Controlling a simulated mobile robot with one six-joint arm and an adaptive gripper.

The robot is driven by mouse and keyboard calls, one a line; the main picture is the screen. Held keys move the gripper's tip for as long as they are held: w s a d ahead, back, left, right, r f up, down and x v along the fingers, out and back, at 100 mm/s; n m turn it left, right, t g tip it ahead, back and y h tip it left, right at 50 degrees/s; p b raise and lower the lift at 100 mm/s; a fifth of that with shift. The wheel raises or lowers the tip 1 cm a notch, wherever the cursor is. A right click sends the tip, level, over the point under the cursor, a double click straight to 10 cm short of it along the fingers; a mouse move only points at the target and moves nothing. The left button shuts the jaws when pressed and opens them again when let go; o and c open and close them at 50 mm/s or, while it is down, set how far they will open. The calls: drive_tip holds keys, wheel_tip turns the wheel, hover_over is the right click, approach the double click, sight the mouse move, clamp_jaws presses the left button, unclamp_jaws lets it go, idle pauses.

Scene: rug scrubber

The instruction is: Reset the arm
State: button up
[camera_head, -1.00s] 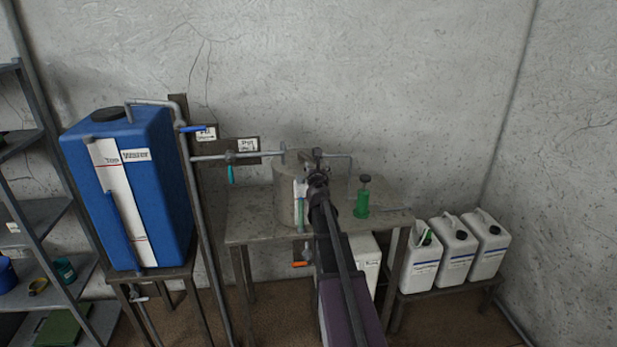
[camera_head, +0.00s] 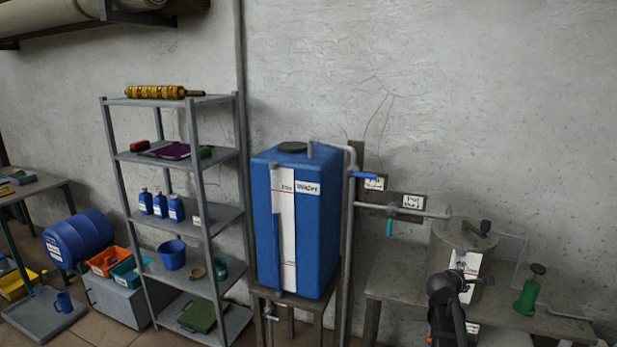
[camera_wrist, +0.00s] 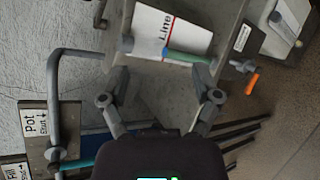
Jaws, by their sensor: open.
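My gripper (camera_wrist: 162,78) shows in the wrist view with its two fingers spread apart and nothing held between them. The grey metal pot (camera_wrist: 228,20) with a white "Line" label (camera_wrist: 165,32) is beyond the fingertips. In the head view my arm reaches in at the lower right, in front of the pot (camera_head: 448,240). My gripper's fingers cannot be made out there.
A blue water tank (camera_head: 318,235) stands left of the pot, with a grey pipe (camera_head: 400,210) running between them. A grey shelf (camera_head: 170,102) with bottles and tools stands further left. Bare wall is above.

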drive_tip(key=s+a+f+m+g+y, duration=0.3)
drive_tip(key=s+a, duration=0.4)
drive_tip(key=a, duration=0.3)
drive_tip(key=s+a+f+m+g+y+b, duration=0.1)
drive_tip(key=s+a+f+m+g+y, duration=0.2)
drive_tip(key=s+a+f+m, duration=0.3)
drive_tip(key=s+a+f+m+g+y, duration=0.3)
drive_tip(key=s+a, duration=0.5)
drive_tip(key=a, duration=0.5)
drive_tip(key=shift+s+a+f+m+y, duration=0.35)
drive_tip(key=shift+f+m+y, duration=0.45)
drive_tip(key=shift+m, duration=0.4)
drive_tip(key=shift+d+f, duration=0.1)
drive_tip(key=c, duration=0.3)
drive_tip(key=shift+d, duration=0.1)
